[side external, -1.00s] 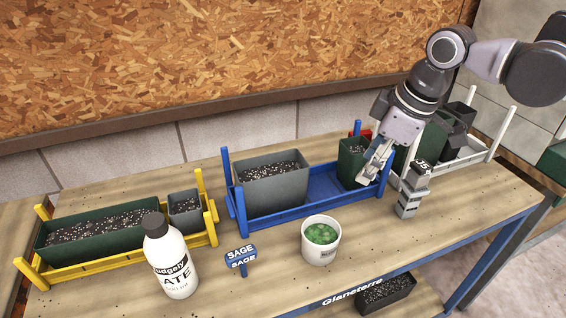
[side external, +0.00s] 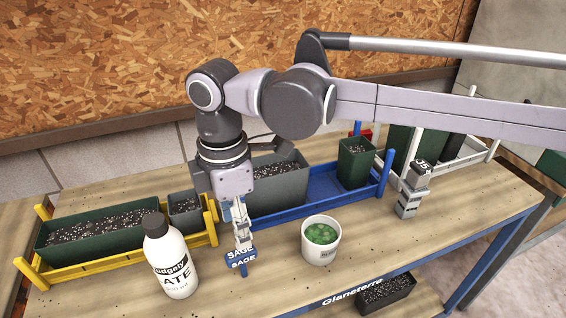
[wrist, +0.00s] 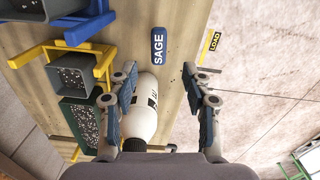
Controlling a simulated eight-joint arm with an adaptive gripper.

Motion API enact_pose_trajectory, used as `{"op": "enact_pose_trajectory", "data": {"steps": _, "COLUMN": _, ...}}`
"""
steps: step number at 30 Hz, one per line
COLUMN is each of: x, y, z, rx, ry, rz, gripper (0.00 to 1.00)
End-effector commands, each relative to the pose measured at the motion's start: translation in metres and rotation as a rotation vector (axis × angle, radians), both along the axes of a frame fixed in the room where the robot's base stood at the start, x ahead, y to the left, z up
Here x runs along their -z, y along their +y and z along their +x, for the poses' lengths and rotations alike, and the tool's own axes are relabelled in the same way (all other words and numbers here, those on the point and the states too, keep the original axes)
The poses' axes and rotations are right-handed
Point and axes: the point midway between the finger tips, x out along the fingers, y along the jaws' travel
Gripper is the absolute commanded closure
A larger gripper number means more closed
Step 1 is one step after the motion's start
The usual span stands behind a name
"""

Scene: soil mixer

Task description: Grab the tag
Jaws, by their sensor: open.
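The tag (side external: 242,261) is a small blue sign lettered SAGE in white, standing on the wooden bench between the white bottle and the white tub. My gripper (side external: 241,240) points down right at the tag, and its fingers cover the tag's upper part in the side view. In the wrist view, the tag (wrist: 158,46) lies ahead of the open fingers of my gripper (wrist: 159,72), lined up with the gap between them. The gap is empty of the tag, and I see no contact.
A white bottle (side external: 172,262) with a black cap stands close at left; it also shows in the wrist view (wrist: 139,118). A white tub (side external: 321,243) of green pieces stands at right. Behind are a yellow rack (side external: 117,254) and a blue rack (side external: 322,181) with soil-filled planters.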

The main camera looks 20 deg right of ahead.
Motion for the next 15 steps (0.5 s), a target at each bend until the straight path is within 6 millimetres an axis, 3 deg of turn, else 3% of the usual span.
{"op": "enact_pose_trajectory", "data": {"steps": 6, "x": 0.03, "y": 0.0, "z": 0.001, "rx": 0.003, "ry": -0.001, "rz": 0.001, "gripper": 0.51}}
{"op": "enact_pose_trajectory", "data": {"steps": 15, "x": 0.051, "y": -0.001, "z": 0.001, "rx": 0.004, "ry": -0.001, "rz": 0.001, "gripper": 0.51}}
